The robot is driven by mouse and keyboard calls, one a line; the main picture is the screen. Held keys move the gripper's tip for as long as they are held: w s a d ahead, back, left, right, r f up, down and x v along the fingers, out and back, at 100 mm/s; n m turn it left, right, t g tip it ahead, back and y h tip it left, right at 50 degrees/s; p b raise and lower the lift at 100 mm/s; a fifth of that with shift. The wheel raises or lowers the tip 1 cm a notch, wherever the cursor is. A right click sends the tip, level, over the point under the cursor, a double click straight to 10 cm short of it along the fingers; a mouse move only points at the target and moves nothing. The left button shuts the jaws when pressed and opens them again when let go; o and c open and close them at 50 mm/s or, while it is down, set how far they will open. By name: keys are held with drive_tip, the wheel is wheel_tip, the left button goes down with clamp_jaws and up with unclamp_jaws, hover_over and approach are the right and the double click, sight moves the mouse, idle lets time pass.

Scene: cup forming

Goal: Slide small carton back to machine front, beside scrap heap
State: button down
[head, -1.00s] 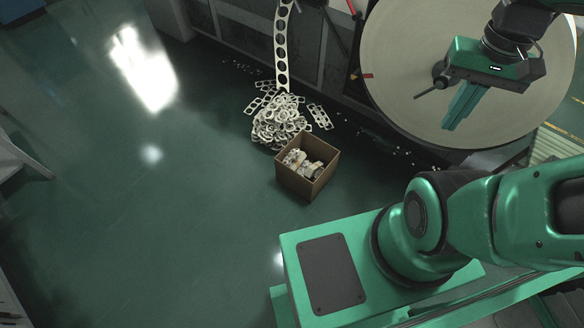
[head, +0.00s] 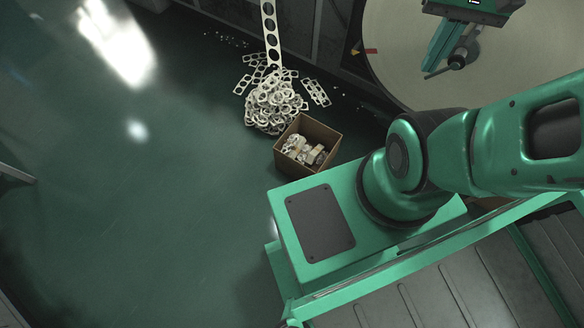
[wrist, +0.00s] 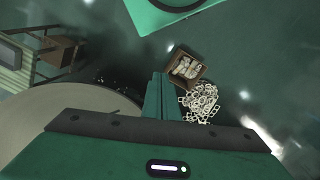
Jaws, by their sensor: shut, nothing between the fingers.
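The small brown carton (head: 291,162) stands upright and open-topped on the green floor, with pale scrap pieces inside. It is close beside the scrap heap (head: 272,105), at its lower right in the head view; I cannot tell whether they touch. A perforated strip hangs down to the heap from the machine front (head: 300,38). In the wrist view the carton (wrist: 181,77) and heap (wrist: 203,103) lie beyond and right of my gripper (wrist: 157,78). My gripper (head: 432,64) is shut and empty, raised in front of the large reel and apart from the carton.
The large round reel (head: 388,55) stands right of the carton. My base lies just below and right of the carton in the head view. Loose flat scrap pieces (head: 317,92) lie around the heap. The floor (head: 140,200) to the left is clear.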

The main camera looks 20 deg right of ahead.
drive_tip(key=w+f+m+h, duration=0.1)
drive_tip(key=w+f, duration=0.4)
drive_tip(key=w, duration=0.4)
drive_tip(key=w+f+h, duration=0.1)
drive_tip(key=w+f, duration=0.4)
drive_tip(key=w, duration=0.5)
drive_tip(key=w+a+f, duration=0.4)
drive_tip(key=f, duration=0.5)
drive_tip(key=w+a+f+m, duration=0.1)
drive_tip(key=w+a+f, duration=0.25)
drive_tip(key=f, duration=0.65)
drive_tip(key=w+a+f, duration=0.3)
drive_tip(key=w+f, duration=0.1)
drive_tip(key=f, duration=0.5)
drive_tip(key=m+y, duration=0.2)
hover_over(292, 168)
drive_tip(key=s+a, duration=0.4)
wheel_tip(292, 168, down, 32)
drive_tip(key=shift+w+d+f, duration=0.4)
drive_tip(key=shift+d+f, duration=0.2)
drive_tip(key=shift+f, duration=1.1)
drive_tip(key=shift+w+d+f, duration=0.4)
drive_tip(key=shift+d+f, duration=0.15)
drive_tip(key=shift+f, duration=1.1)
drive_tip(key=shift+w+d+f, duration=0.4)
drive_tip(key=shift+d+f, duration=0.2)
drive_tip(key=shift+f, duration=1.1)
